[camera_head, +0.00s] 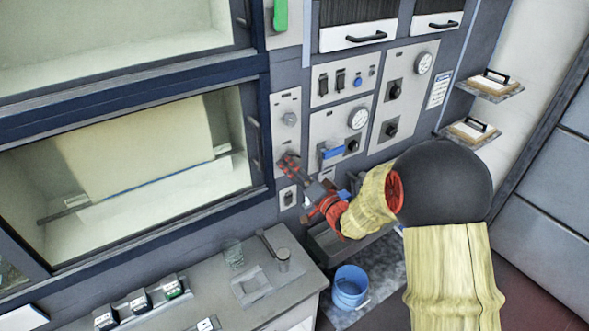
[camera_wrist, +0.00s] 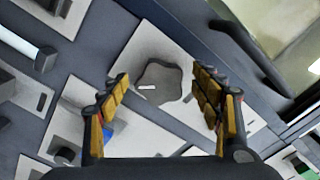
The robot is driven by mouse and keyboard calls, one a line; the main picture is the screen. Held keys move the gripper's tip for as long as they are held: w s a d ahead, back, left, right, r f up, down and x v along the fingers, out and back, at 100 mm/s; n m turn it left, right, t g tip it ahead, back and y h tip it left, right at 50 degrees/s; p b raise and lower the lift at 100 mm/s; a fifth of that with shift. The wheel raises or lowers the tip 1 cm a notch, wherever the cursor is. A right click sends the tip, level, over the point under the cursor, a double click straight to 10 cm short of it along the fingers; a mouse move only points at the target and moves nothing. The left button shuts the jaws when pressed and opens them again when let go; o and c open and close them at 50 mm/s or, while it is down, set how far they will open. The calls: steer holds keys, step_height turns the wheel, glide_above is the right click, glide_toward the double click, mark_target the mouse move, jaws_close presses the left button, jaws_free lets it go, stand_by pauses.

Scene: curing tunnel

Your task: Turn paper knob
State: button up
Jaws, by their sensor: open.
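A dark grey lobed knob (camera_wrist: 160,84) with a short white mark sits on a pale plate (camera_wrist: 185,112) in the wrist view. My gripper (camera_wrist: 164,90) is open, with one padded finger on each side of the knob and visible gaps to both. I cannot tell how deep the fingers reach around it. In the head view my gripper (camera_head: 290,162) is at the lower part of a narrow pale plate (camera_head: 287,101) and hides what lies behind it. A round grey knob (camera_head: 290,118) shows higher on that plate. No label is readable.
Panels with gauges (camera_head: 358,118), switches and black knobs (camera_head: 352,146) lie to the right. A large glazed opening (camera_head: 130,160) is to the left. A counter (camera_head: 225,290) and a blue bucket (camera_head: 350,287) are below. A dark bar handle (camera_wrist: 250,55) runs near my right finger.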

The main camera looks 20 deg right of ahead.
steer(key=shift+s, duration=0.15)
steer(key=v, duration=1.1)
steer(key=shift+s, duration=0.35)
steer(key=shift+d, duration=0.15)
